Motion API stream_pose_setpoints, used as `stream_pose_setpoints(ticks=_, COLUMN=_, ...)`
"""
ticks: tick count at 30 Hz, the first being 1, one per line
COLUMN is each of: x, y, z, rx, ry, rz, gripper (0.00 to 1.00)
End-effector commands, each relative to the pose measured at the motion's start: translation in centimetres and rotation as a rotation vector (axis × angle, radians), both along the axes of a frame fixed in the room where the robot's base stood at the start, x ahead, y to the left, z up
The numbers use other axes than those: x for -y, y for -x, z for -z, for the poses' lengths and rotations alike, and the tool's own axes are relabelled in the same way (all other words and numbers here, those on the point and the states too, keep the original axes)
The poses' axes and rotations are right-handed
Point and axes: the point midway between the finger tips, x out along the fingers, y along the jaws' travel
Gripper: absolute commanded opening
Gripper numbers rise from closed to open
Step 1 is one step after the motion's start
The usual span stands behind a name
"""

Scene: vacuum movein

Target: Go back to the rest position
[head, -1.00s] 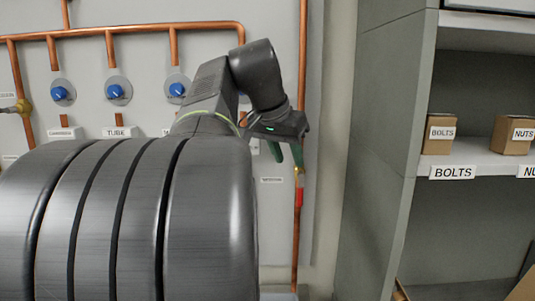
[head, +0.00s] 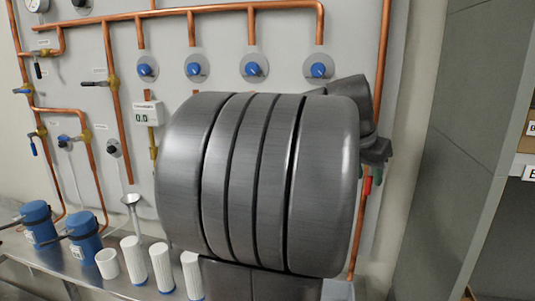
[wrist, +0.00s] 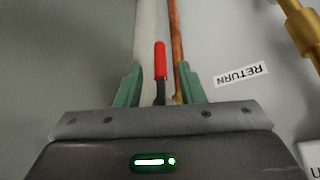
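My gripper (wrist: 160,68) shows in the wrist view with its two green fingers spread well apart and nothing clamped between them. A red-handled lever (wrist: 160,60) with a black lower part shows in the gap between the fingers, beyond them; I cannot tell how far. In the head view my gripper (head: 376,168) is mostly hidden behind my own large grey arm links. The red handle (head: 367,185) shows just below it, by a vertical copper pipe (head: 384,60). A "RETURN" label (wrist: 241,74) is right of the fingers in the wrist view.
The pipe wall has blue knobs (head: 255,68) along the top and valves at left. A metal bench (head: 110,283) below holds blue pumps (head: 83,240) and white cylinders (head: 161,267). A grey shelf unit (head: 455,170) stands at the right.

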Motion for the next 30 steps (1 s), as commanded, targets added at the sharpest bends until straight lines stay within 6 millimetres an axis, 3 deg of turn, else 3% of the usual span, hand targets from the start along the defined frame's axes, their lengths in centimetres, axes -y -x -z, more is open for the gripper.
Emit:
stream_pose_setpoints(ticks=6, x=1.4, y=-1.1, z=3.2, rx=-0.002, ry=-0.003, rz=0.001, gripper=0.35)
stream_pose_setpoints(ticks=15, x=1.0, y=-1.1, z=2.9, rx=0.019, ry=-0.07, rz=0.0, gripper=0.35)
stream_pose_setpoints(ticks=30, x=1.1, y=-1.1, z=3.1, rx=0.009, ry=-0.036, rz=-0.001, gripper=0.35)
